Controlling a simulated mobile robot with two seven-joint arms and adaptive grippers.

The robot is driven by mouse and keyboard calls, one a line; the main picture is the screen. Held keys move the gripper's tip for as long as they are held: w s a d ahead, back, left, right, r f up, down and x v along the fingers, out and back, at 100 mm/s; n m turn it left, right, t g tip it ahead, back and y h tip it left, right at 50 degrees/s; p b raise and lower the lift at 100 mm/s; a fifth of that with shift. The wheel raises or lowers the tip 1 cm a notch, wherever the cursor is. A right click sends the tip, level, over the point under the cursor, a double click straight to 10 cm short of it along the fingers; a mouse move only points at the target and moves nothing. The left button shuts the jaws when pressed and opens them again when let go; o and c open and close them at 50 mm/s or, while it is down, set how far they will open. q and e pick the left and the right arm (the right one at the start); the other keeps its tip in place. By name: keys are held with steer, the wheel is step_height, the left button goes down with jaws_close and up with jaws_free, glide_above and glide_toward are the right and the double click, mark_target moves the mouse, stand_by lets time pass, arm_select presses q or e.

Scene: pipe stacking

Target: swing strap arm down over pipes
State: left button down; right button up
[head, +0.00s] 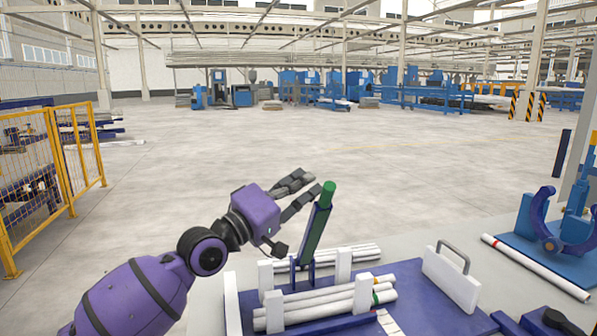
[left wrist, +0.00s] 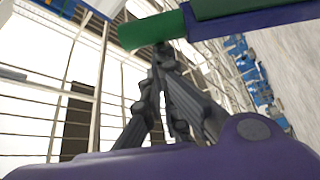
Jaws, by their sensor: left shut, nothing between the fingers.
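The strap arm (head: 314,232) is a blue bar with a green grip end. It stands raised at the cradle, its top leaning slightly right. White pipes (head: 325,304) lie stacked between the white posts (head: 273,311) below it. My left gripper (head: 312,187) is shut and empty, its fingers just left of and beside the green end. In the left wrist view the green end (left wrist: 151,30) lies across the top, close to the fingertips (left wrist: 163,58). I cannot tell whether they touch. My right gripper is not in view.
A white plate with a grey handle (head: 452,277) stands on the blue base right of the pipes. A blue clamp stand (head: 547,232) and a long white pipe (head: 535,267) are farther right. A yellow fence (head: 75,160) stands left. The floor behind is clear.

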arm_select(q)
steer(key=s+d+f+m+g+h+b, duration=0.2)
steer(key=s+f+m+h+b, duration=0.1)
steer(key=s+f+m+b, duration=0.3)
steer(key=s+d+f+m+g+h+b, duration=0.2)
steer(key=s+f+m+b, duration=0.5)
steer(key=f, duration=0.6)
steer(key=shift+s+d+h, duration=0.6)
steer(key=shift+s+h, duration=0.2)
steer(key=shift+s, duration=0.6)
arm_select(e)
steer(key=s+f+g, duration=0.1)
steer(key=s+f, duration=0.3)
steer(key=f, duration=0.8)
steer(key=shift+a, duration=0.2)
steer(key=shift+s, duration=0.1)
